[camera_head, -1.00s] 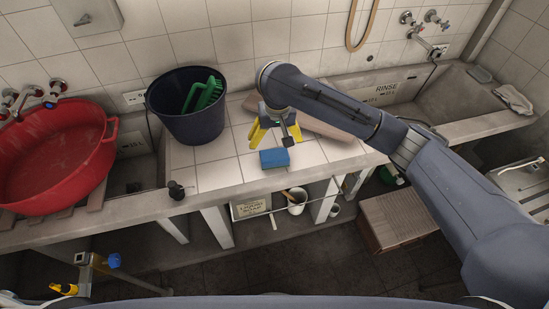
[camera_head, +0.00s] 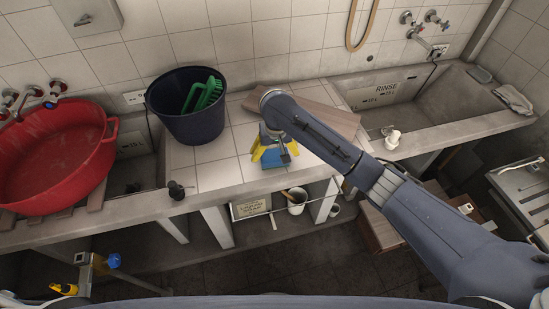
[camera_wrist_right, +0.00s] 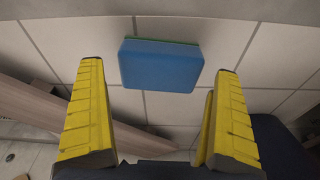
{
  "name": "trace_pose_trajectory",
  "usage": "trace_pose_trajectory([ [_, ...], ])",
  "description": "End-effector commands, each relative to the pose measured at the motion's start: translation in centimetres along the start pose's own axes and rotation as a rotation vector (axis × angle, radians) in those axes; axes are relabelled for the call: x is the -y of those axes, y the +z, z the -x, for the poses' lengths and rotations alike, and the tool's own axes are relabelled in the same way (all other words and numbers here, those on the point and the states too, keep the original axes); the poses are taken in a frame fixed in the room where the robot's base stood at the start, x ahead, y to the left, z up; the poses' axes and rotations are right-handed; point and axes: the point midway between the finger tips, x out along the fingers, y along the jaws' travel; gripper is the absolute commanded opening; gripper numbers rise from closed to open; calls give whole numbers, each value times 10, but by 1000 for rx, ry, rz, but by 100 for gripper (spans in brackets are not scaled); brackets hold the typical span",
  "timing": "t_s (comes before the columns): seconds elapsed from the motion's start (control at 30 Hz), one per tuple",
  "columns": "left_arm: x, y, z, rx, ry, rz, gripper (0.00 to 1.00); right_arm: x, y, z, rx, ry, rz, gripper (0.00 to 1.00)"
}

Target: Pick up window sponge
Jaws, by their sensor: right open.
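The window sponge (camera_wrist_right: 160,65) is a blue block with a thin green edge. It lies on the white tiled counter (camera_head: 215,175), near its front edge, and shows partly behind my right gripper in the head view (camera_head: 275,164). My right gripper (camera_head: 272,155) is open above the counter at the sponge. In the right wrist view its yellow fingers (camera_wrist_right: 160,115) are spread wide, with the sponge beyond the tips and between their lines; nothing is between the fingers.
A dark bucket (camera_head: 180,127) with a green brush (camera_head: 212,92) stands left of the sponge. A wooden board (camera_head: 325,112) lies behind my right arm. A red basin (camera_head: 50,165) sits at the left, a concrete sink (camera_head: 440,98) at the right. A small dark object (camera_head: 176,190) stands at the counter edge.

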Motion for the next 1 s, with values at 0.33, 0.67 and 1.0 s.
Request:
trace_pose_trajectory([
  [0.33, 0, 0, 0, 0, 0, 0, 67, 0, -1, -28, 0, -1, -1, 100],
  [0.67, 0, 0, 0, 0, 0, 0, 67, 0, -1, -28, 0, 0, 0, 90],
  [1.0, 0, 0, 0, 0, 0, 0, 67, 0, -1, -28, 0, 0, 0, 68],
])
